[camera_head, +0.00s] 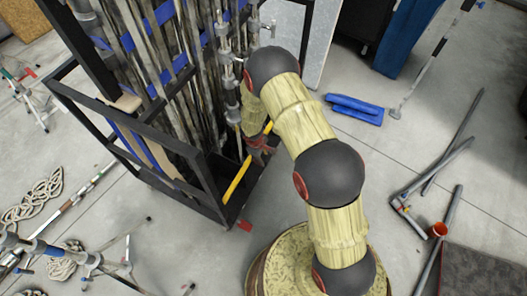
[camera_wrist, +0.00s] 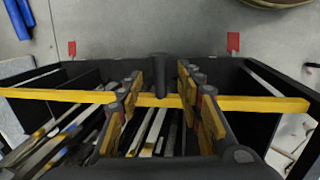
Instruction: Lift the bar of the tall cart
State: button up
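The tall cart (camera_head: 160,172) is a black frame packed with long poles, left of my arm in the head view. Its yellow bar (camera_head: 237,180) slants along the near side of the cart. In the wrist view the yellow bar (camera_wrist: 265,104) crosses nearly the whole picture, with a short dark post (camera_wrist: 160,75) at its middle. My gripper (camera_wrist: 162,112) is open, with one finger on each side of the post. The bar passes behind the fingers; contact cannot be told. In the head view my gripper (camera_head: 260,147) is at the bar's upper part, partly hidden by my arm.
Rope coils (camera_head: 36,196) and tripods lie on the floor at left. Blue pads (camera_head: 355,109) and dark pipes (camera_head: 440,165) lie at right. A white panel (camera_head: 300,40) stands behind the cart. The floor right of the cart has bare room.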

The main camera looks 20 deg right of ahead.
jog(key=shift+t, duration=0.3)
jog(key=b+x, duration=0.1)
jog(key=x, duration=0.1)
jog(key=a+x, duration=0.1)
jog(key=x, duration=0.2)
jog(key=w+b+x, duration=0.1)
jog(key=x, duration=0.1)
jog(key=shift+w+a+f+b, duration=0.15)
jog(key=shift+f+b, duration=0.15)
jog(key=shift+c, duration=0.5)
jog(key=c, duration=0.8)
grip_shut()
